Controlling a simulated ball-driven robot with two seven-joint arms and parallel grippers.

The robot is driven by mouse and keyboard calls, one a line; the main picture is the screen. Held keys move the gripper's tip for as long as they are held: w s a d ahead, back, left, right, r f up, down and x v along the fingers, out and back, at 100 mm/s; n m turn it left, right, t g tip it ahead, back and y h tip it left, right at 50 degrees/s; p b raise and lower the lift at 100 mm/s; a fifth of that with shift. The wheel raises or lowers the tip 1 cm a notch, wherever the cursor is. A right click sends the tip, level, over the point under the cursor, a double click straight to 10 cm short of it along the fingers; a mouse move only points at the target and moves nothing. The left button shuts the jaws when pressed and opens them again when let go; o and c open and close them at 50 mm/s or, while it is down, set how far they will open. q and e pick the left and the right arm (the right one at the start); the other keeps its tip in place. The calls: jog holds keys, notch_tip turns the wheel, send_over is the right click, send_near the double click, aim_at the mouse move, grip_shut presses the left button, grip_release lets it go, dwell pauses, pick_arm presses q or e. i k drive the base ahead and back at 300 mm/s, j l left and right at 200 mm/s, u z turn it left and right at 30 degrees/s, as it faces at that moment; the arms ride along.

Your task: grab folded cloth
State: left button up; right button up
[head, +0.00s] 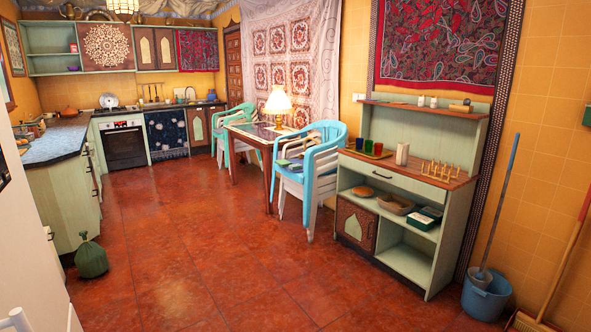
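No gripper of mine shows in the head view. Small flat greyish-green pieces (289,163), which may be folded cloth, lie on the seat of the near blue chairs (318,170). They are too small to tell for sure. The chairs stand stacked at the near side of a table (243,129) with a lit lamp (278,104).
A green sideboard (408,262) with cups and a basket stands at the right wall. The red tiled floor (200,260) between is clear.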

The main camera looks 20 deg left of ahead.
aim_at(297, 166)
jog(key=i+u, duration=0.2)
jog(key=u, duration=0.3)
jog(key=i, duration=1.5)
jog(key=i+u, duration=0.1)
jog(key=i, duration=1.4)
